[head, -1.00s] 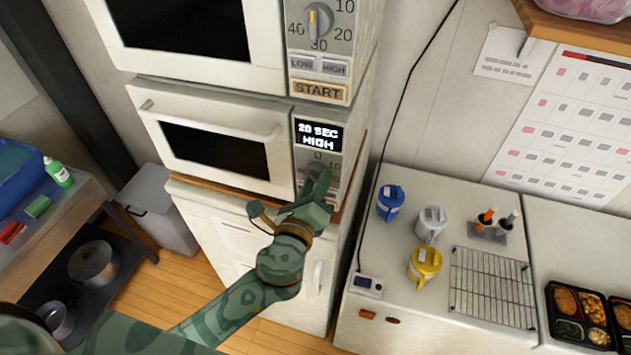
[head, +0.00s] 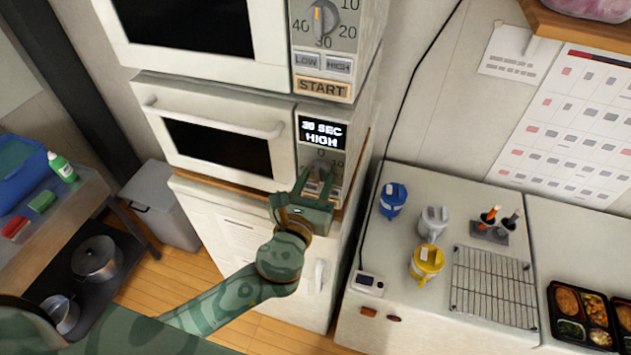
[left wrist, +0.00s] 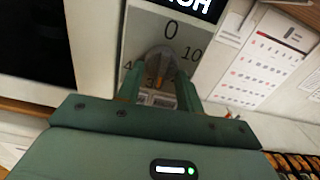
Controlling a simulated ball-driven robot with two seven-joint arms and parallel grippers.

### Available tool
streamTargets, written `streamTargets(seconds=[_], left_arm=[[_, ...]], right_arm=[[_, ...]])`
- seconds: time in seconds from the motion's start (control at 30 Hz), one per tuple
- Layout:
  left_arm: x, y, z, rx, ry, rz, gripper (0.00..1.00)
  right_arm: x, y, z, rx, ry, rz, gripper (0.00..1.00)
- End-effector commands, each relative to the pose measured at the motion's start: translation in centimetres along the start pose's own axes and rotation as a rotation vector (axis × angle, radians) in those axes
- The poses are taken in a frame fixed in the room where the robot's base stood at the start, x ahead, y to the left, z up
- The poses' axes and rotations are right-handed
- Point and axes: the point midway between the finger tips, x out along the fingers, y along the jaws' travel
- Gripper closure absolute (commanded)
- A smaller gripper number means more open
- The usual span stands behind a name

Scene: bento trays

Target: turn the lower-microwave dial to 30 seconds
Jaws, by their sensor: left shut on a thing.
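The lower microwave (head: 215,135) stands below a second microwave, and its display (head: 321,133) reads what looks like "30 SEC HIGH". Its grey dial (head: 321,171) sits on the panel below the display, partly hidden by my left gripper (head: 318,185). In the left wrist view the dial (left wrist: 160,62) is between the two green fingers, under the 0 mark with 10 to its right. An orange mark shows on its lower part. My left gripper is shut on the dial. My right gripper is not in view.
The upper microwave (head: 278,50) has its own dial (head: 323,17) and START button (head: 322,89). Right of the microwaves, a white counter (head: 400,310) holds blue, white and yellow mugs and a wire rack (head: 494,288). A grey bin (head: 160,205) stands at the left.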

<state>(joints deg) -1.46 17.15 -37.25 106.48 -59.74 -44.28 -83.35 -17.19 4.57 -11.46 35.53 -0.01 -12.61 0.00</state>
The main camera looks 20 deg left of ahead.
Motion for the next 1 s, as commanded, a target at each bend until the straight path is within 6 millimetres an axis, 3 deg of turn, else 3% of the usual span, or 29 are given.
streamTargets(seconds=[0.63,0.67,0.7,1.0], left_arm=[[0.09,0.11,0.21,0.049,-0.005,0.002,0.86],[0.09,0.11,0.21,0.049,-0.005,0.002,0.55],[0.08,0.10,0.19,0.049,-0.004,0.002,0.44],[-0.06,0.07,0.06,0.048,-0.001,0.001,0.42]], right_arm=[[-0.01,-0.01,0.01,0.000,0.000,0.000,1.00],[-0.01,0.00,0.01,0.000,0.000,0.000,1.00],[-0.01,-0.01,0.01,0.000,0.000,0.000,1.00],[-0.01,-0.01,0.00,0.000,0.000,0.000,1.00]])
